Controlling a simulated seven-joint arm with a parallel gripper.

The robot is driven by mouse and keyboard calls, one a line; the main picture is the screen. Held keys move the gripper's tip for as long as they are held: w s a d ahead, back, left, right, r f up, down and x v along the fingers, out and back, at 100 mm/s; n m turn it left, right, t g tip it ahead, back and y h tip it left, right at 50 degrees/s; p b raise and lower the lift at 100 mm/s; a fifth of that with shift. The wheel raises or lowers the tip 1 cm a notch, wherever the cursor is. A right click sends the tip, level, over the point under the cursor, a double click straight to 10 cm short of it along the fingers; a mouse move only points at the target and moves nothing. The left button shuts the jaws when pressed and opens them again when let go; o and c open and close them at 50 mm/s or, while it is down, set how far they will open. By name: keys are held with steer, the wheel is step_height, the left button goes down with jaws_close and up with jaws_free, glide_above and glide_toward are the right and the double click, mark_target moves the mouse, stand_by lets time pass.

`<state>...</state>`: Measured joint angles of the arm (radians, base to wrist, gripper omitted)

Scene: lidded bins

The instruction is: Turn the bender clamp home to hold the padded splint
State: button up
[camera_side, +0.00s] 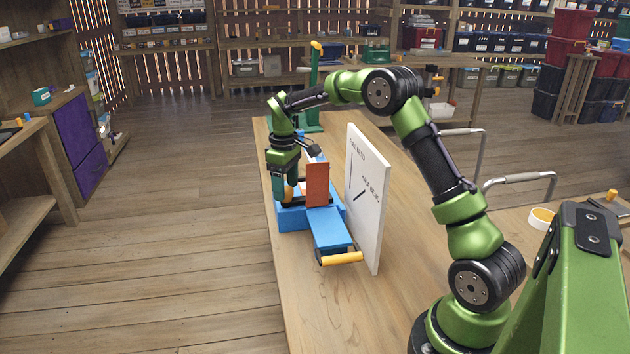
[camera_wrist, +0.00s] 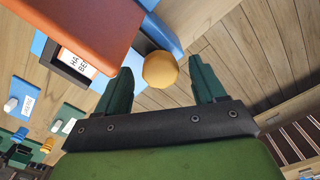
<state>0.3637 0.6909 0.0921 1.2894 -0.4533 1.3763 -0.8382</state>
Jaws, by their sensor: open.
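The blue bender (camera_side: 292,218) sits on the wooden table, with a flat blue arm (camera_side: 328,230) ending in a yellow handle (camera_side: 342,258). An upright orange panel (camera_side: 317,184) stands on it, perhaps the padded splint; it fills the upper left of the wrist view (camera_wrist: 75,28). A round yellow knob (camera_wrist: 160,70), seemingly the clamp's handle, shows beyond the blue edge in the wrist view. My gripper (camera_wrist: 162,78) is open, its dark green fingers on either side of the knob. I cannot tell whether they touch it. In the side view my gripper (camera_side: 284,190) points down at the bender's left side.
A white board (camera_side: 366,200) with bend markings stands upright just right of the bender. A green post tool (camera_side: 315,88) stands at the table's far end. A yellow tape roll (camera_side: 541,218) lies at the right. The table's near part is clear.

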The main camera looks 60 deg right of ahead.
mark_target(287, 191)
step_height(287, 191, up, 16)
steer(key=shift+f, duration=0.15)
stand_by(0.4)
steer(key=s+a+f+m+t+y, duration=0.1)
steer(key=s+a+m+t, duration=0.2)
steer(key=s+a, duration=0.6)
steer(key=s+a+f+m+t+y, duration=0.1)
steer(key=s+a+m+t, duration=0.2)
steer(key=s+a, duration=0.6)
steer(key=s+t, duration=0.1)
steer(key=s, duration=0.6)
steer(key=shift+s+a, duration=0.2)
steer(key=shift+a, duration=0.2)
